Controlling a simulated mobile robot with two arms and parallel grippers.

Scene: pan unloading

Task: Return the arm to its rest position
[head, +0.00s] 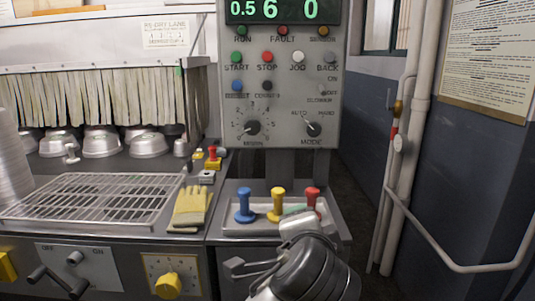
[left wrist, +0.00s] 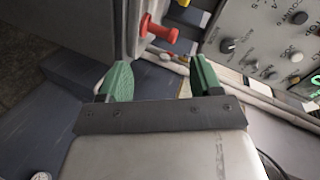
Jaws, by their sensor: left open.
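My left gripper (head: 294,212) is at the bottom middle of the head view, over the right part of the small tray with the colored pegs. One green fingertip shows there; my wrist hides the rest. In the left wrist view the gripper (left wrist: 157,80) is open, its two green fingers apart with nothing between them. A red peg (left wrist: 160,30) lies beyond the fingertips in that view. The red peg also shows in the head view (head: 312,196), close behind the gripper. I cannot tell whether they touch. My right gripper is not in view.
The small tray (head: 232,229) also holds a blue peg (head: 244,206) and a yellow peg (head: 278,204). The control panel (head: 280,90) rises behind. A yellow glove (head: 191,207) and a wire rack (head: 95,198) lie left. Pipes (head: 403,150) stand right.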

